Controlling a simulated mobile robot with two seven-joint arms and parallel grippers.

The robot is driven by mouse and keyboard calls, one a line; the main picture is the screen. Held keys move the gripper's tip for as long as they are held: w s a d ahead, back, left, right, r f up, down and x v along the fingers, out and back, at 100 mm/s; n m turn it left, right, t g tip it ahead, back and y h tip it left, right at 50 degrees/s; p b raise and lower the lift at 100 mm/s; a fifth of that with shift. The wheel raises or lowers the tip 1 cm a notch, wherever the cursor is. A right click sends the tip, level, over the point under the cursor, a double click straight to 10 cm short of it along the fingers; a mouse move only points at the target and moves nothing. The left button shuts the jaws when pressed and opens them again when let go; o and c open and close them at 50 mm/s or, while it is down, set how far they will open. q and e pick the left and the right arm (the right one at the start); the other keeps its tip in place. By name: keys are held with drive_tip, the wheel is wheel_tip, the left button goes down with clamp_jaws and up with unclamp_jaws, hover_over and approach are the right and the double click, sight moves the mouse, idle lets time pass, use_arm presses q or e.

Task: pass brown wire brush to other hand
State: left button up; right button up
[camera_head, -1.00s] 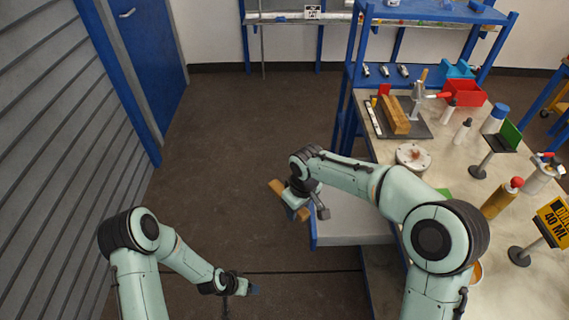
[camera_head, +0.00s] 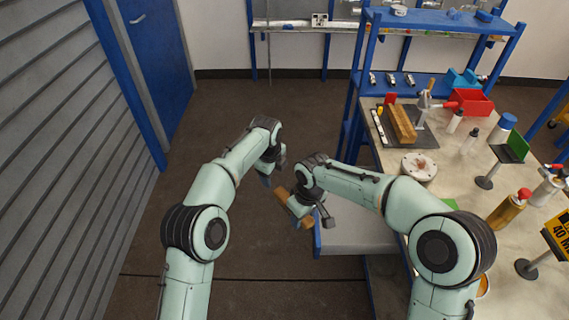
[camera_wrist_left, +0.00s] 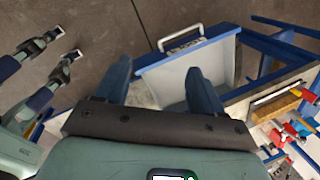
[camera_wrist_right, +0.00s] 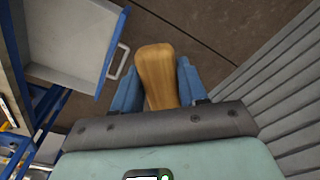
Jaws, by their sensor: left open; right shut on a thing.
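The brown wire brush (camera_head: 282,196) is held in my right gripper (camera_head: 293,208), over the floor just left of the open drawer. In the right wrist view its wooden handle (camera_wrist_right: 157,72) stands between the two blue fingers. Its bristles cannot be made out. My left gripper (camera_head: 267,180) is raised, a little above and left of the brush in the head view, and apart from it. In the left wrist view its blue fingers (camera_wrist_left: 160,88) are spread with nothing between them. The brush does not show in that view.
An open grey drawer (camera_head: 350,238) juts out from the workbench (camera_head: 405,168) beside my right gripper. The bench carries a flanged vessel part (camera_head: 418,166), bottles, a red bin (camera_head: 470,101) and small signs. The floor (camera_head: 225,110) to the left is clear.

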sight(285, 190)
use_arm(q)
drive_tip(key=s+d+r+m+g, duration=0.4)
drive_tip(key=s+r, duration=0.3)
drive_tip(key=r, duration=0.4)
drive_tip(key=shift+m+t, duration=0.3)
drive_tip(key=shift+t, duration=0.4)
wheel_tip(285, 190, down, 12)
drive_tip(key=shift+a+f, duration=0.1)
drive_tip(key=shift+a, duration=0.05)
drive_tip(key=shift+c, duration=0.3)
drive_tip(key=c, duration=1)
drive_tip(key=shift+c, duration=0.3)
use_arm(e)
drive_tip(key=o, duration=1.2)
drive_tip(key=shift+a, duration=0.1)
drive_tip(key=shift+r, duration=0.1)
